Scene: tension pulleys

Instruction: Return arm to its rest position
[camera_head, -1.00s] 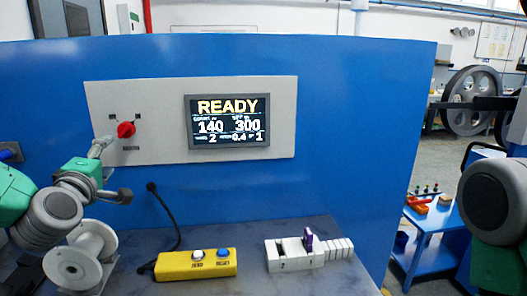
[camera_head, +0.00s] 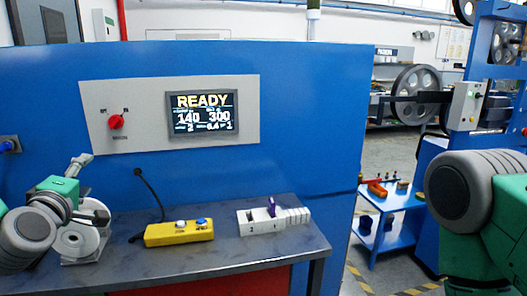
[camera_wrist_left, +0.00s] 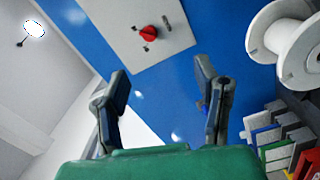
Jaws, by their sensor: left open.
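My left gripper (camera_head: 93,187) is at the left in the head view, in front of the blue machine wall. Its fingers are spread, with nothing between them in the left wrist view (camera_wrist_left: 160,78). The red rotary knob (camera_head: 116,122) on the grey panel (camera_head: 150,140) is above and to the right of it, apart from the fingers. The knob also shows in the left wrist view (camera_wrist_left: 150,34). The display (camera_head: 202,113) reads READY, with 140 and 300. My right arm's grey joint (camera_head: 470,185) is at the right edge; its gripper is out of view.
A white spool (camera_head: 72,245) stands just below my left gripper. The dark table also holds a yellow two-button box (camera_head: 180,232) and a white block holder (camera_head: 255,226) with a purple piece. A blue cart (camera_head: 385,200) and large pulleys (camera_head: 416,92) stand at the right.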

